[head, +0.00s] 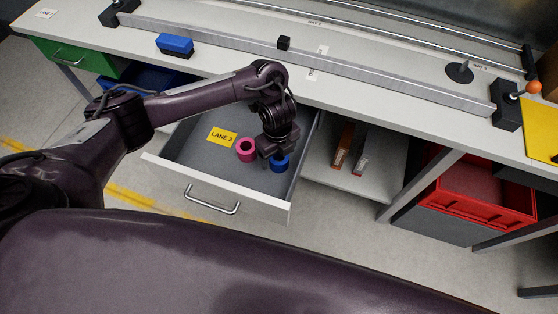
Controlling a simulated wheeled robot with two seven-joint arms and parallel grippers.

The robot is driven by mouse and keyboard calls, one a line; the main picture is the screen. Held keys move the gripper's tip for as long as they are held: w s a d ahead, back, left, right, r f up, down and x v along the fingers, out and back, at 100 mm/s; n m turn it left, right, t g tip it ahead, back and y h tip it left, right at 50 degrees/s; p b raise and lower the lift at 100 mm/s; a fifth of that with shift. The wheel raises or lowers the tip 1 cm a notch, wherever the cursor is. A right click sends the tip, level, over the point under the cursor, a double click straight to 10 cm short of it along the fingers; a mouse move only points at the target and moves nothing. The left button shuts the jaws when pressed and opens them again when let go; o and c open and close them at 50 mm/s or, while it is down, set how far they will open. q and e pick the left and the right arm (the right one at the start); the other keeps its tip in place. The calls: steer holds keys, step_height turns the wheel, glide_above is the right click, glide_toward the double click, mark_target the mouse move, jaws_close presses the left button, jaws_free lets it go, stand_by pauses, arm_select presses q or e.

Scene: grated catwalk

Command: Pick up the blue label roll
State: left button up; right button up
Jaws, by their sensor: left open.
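The blue label roll (280,163) sits in the open drawer (216,203) near its right side, partly hidden by my gripper. A pink roll (246,150) lies just left of it. My left gripper (277,154) reaches down into the drawer, over and beside the blue roll. It is open; whether its fingers touch the roll cannot be made out. My right gripper is not in view.
A yellow "LANE 3" label (222,138) lies in the drawer. The bench top (230,70) with a long metal rail (330,72) runs behind. A shelf (355,178) with small boxes is right of the drawer, then a red crate (478,205).

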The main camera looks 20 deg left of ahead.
arm_select(q)
step_height(320, 180, down, 2)
steer(key=shift+f, duration=0.15)
steer(key=shift+w, duration=0.1)
steer(key=c, duration=1.1)
